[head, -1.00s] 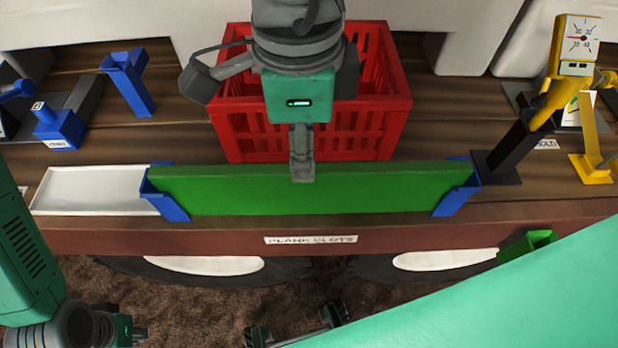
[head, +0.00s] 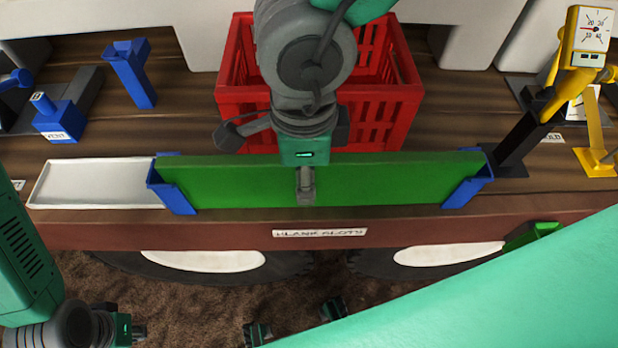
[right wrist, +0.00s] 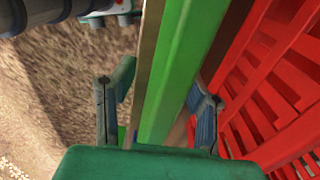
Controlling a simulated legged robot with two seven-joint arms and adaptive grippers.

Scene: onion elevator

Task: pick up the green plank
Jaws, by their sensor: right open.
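The green plank (head: 390,182) stands on its long edge along the table's front, with its ends in two blue slot holders (head: 172,185) (head: 468,183). My right gripper (head: 305,187) is over its middle, pointing down, with one finger in front of the plank. In the right wrist view, the open fingers (right wrist: 163,95) are on either side of the plank (right wrist: 178,75), and I see a gap on the near side. My left gripper (head: 128,331) is low at the bottom left, away from the plank; its jaw state is unclear.
A red crate (head: 407,110) stands close behind the plank. A white tray (head: 95,183) lies to the left. Blue fixtures (head: 60,118) are at the back left, and a yellow gauge stand (head: 585,60) at the right. Dirt ground shows in front.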

